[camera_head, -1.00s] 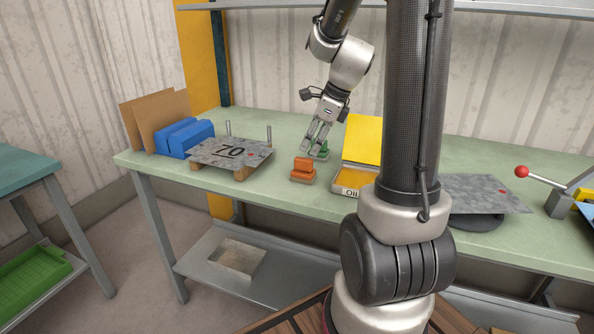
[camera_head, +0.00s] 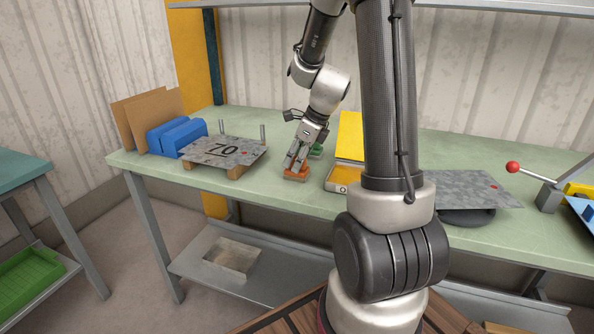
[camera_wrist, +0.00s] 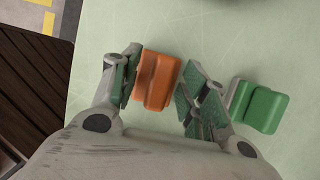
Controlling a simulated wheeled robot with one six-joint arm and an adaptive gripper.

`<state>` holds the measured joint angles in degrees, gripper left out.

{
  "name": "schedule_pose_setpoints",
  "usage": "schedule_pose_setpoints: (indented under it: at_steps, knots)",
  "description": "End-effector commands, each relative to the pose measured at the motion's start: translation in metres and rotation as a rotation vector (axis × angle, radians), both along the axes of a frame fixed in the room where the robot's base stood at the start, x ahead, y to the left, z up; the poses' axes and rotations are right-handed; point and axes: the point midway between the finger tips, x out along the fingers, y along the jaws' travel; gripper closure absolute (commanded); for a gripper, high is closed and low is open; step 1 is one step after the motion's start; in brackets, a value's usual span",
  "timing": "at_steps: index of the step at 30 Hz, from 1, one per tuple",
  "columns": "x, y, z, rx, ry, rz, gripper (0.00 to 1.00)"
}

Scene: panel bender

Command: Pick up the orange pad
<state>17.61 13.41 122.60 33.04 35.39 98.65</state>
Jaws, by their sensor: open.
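The orange pad (camera_wrist: 157,79) lies on the pale green bench top in the wrist view, between the two open fingers of my gripper (camera_wrist: 160,85). A small gap shows between the pad and the right finger; the left finger is close to its left side, and I cannot tell if it touches. In the head view my gripper (camera_head: 294,168) is low over the orange pad (camera_head: 297,177), and the fingers hide part of it.
A green pad (camera_wrist: 262,107) lies just right of the right finger. The yellow-lidded box (camera_head: 349,138) stands to the right on the bench (camera_head: 280,197). A metal plate marked 70 (camera_head: 222,151) on blocks and blue holders (camera_head: 177,136) are to the left.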

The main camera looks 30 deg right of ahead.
Motion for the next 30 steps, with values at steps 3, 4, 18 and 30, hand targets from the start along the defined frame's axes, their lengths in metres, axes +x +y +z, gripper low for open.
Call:
schedule_pose_setpoints:
  at_steps: [3,4,18,30]
  knots:
    - [0.000,0.000,0.000,0.000,0.000,0.000,0.61]
    - [0.000,0.000,0.000,0.000,0.000,0.000,0.66]
    - [0.000,0.000,0.001,0.000,0.000,0.000,1.00]
    - [0.001,0.000,0.067,-0.002,-0.004,0.001,1.00]
